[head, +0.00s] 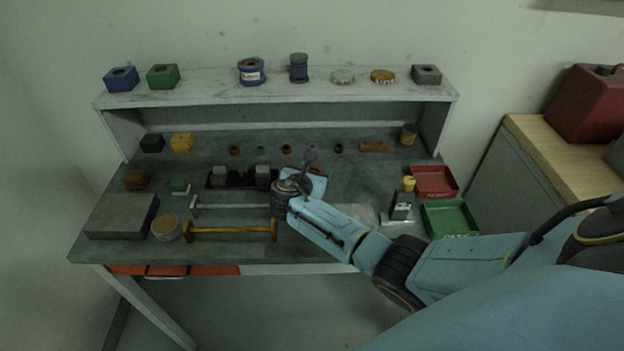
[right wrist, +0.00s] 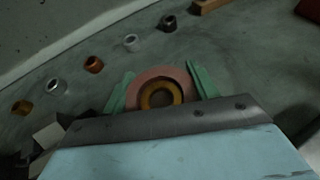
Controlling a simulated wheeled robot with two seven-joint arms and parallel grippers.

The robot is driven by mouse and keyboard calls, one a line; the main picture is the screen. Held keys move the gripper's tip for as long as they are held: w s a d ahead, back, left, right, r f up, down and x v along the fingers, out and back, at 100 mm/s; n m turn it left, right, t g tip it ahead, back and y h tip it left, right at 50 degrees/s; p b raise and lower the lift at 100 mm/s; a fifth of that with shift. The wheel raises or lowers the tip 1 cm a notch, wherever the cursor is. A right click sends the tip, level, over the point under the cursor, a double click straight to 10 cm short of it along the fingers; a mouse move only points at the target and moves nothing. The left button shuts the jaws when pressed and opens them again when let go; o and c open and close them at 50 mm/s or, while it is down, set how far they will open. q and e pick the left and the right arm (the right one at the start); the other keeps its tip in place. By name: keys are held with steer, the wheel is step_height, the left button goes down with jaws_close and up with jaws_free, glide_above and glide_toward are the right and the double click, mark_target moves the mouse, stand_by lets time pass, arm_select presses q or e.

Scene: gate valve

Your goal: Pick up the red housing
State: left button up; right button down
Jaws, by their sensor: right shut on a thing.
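The red housing (right wrist: 146,85) shows in the right wrist view as a round reddish body with an orange-brown ring (right wrist: 160,94) at its centre. My right gripper (right wrist: 160,84) has its green fingers on both sides of the housing and is shut on it. The wrist's own body hides the housing's lower part. In the head view only a bit of the red housing (head: 316,169) shows behind my right wrist, at the middle of the bench. I cannot tell whether the housing touches the bench top. My left gripper is in neither view.
Several small rings (head: 286,149) stand in a row behind the housing. A black holder with grey blocks (head: 262,173) is close on the left. Red (head: 436,196) and green (head: 450,234) trays are at the right.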

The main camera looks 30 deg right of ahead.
mark_target(314, 167)
step_height(314, 167, up, 9)
steer(key=shift+w+r+p, duration=0.1)
steer(key=shift+r+p, duration=0.05)
steer(key=shift+p, duration=0.95)
steer(key=shift+r, duration=0.55)
